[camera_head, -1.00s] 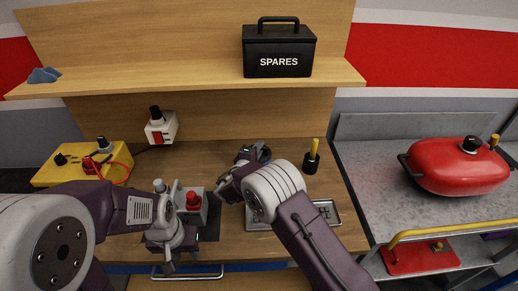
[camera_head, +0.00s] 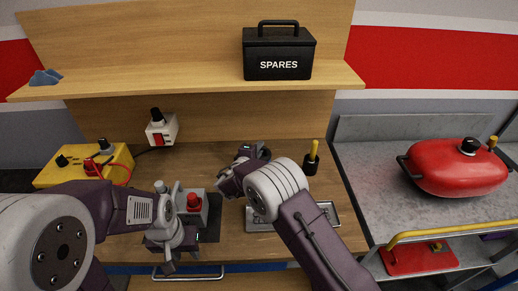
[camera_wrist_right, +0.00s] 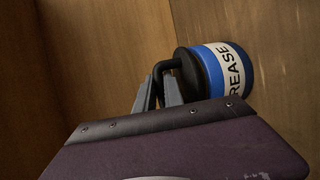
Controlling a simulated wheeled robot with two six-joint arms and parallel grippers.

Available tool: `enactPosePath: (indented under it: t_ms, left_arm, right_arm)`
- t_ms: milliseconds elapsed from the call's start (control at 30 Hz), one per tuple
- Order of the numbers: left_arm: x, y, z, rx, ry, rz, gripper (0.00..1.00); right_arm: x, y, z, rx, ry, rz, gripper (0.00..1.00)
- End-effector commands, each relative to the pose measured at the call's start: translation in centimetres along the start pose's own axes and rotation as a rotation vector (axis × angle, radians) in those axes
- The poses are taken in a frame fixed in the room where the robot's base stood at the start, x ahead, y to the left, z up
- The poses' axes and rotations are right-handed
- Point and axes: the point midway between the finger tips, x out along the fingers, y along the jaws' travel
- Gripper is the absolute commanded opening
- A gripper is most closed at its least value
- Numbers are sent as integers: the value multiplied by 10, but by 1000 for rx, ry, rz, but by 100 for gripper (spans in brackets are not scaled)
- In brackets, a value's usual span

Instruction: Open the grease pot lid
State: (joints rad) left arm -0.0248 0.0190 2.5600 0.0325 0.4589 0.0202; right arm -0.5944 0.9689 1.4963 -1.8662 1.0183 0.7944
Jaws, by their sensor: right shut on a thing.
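The grease pot (camera_wrist_right: 228,70) is blue with a white label, and its black lid (camera_wrist_right: 187,72) has a bent black handle (camera_wrist_right: 163,72). The lid sits against the pot's mouth; I see no clear gap. My right gripper (camera_wrist_right: 161,88) is shut on the lid handle. In the head view the pot (camera_head: 264,153) is mostly hidden behind my right gripper (camera_head: 240,156), at the back of the wooden bench. My left gripper (camera_head: 168,265) hangs low over the bench's front edge, away from the pot; its jaws are not clear.
A black holder with a yellow handle (camera_head: 312,157) stands right of the pot. A metal tray (camera_head: 328,212) lies partly under my right arm. A grey box with a red button (camera_head: 194,204) is beside my left gripper. The wooden shelf (camera_head: 200,78) with a SPARES box (camera_head: 279,50) overhangs the bench.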

Motion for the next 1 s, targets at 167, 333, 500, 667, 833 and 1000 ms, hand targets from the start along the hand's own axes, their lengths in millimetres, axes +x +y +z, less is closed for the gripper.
enactPosePath:
  t_ms: [167, 333, 500, 667, 833, 1000]
  left_arm:
    - [-28, 1, -3, 0, 0, 0, 36]
    - [-62, 1, -6, 0, 0, 0, 36]
    - [-93, 2, -10, 0, 0, 0, 36]
    - [-109, 2, -11, 0, 0, 0, 36]
    - [-118, 2, -12, 0, 0, 0, 36]
    - [-121, 2, -13, 0, 0, 0, 36]
  right_arm:
    - [2, 19, -1, -43, 1, -112, 0]
    - [6, 30, -3, -92, 1, -235, 0]
    - [12, 36, -5, -136, 1, -343, 0]
    - [16, 36, -7, -167, 2, -416, 0]
    - [20, 36, -8, -190, 0, -467, 0]
    - [22, 35, -9, -203, 0, -491, 0]
